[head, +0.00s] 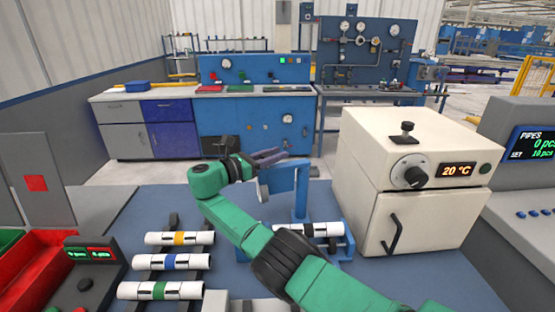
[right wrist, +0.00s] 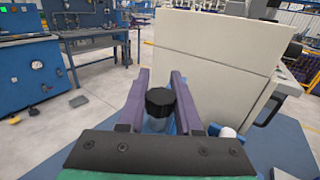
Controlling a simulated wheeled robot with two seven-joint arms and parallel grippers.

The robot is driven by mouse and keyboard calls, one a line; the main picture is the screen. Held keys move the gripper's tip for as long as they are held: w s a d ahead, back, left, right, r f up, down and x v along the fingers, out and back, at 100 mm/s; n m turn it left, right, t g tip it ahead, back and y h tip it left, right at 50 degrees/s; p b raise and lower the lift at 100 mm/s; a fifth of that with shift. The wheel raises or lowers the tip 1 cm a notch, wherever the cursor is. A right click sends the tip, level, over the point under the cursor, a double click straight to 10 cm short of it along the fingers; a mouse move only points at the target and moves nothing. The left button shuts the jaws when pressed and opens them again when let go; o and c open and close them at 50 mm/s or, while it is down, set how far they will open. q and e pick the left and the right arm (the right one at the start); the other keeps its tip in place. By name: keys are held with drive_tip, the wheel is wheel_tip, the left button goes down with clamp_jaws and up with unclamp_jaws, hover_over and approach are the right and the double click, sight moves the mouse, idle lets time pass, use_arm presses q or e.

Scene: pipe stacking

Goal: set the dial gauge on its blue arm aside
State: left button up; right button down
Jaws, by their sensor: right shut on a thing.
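The blue arm (head: 301,192) stands on its post behind a blue cradle (head: 348,240) on the bench. A grey rounded piece (head: 263,189), which looks like the dial gauge seen edge-on, hangs at its left end; its face is hidden. My right gripper (head: 268,157), with purple fingers, is at the top of the arm's left end. In the right wrist view a black knob (right wrist: 160,102) sits between the fingers of my right gripper (right wrist: 161,76), which is shut on the gauge assembly. The exact contact is hard to see. My left gripper is out of view.
A white pipe (head: 322,229) lies in the cradle. Banded pipes (head: 180,238) rest on a rack at the left. A cream oven (head: 420,185) stands close on the right. A red bin (head: 40,275) and a button box (head: 90,275) are at the front left.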

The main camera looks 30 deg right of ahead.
drive_tip(key=shift+w, duration=0.1)
idle(0.3)
drive_tip(key=c, duration=0.6)
unclamp_jaws()
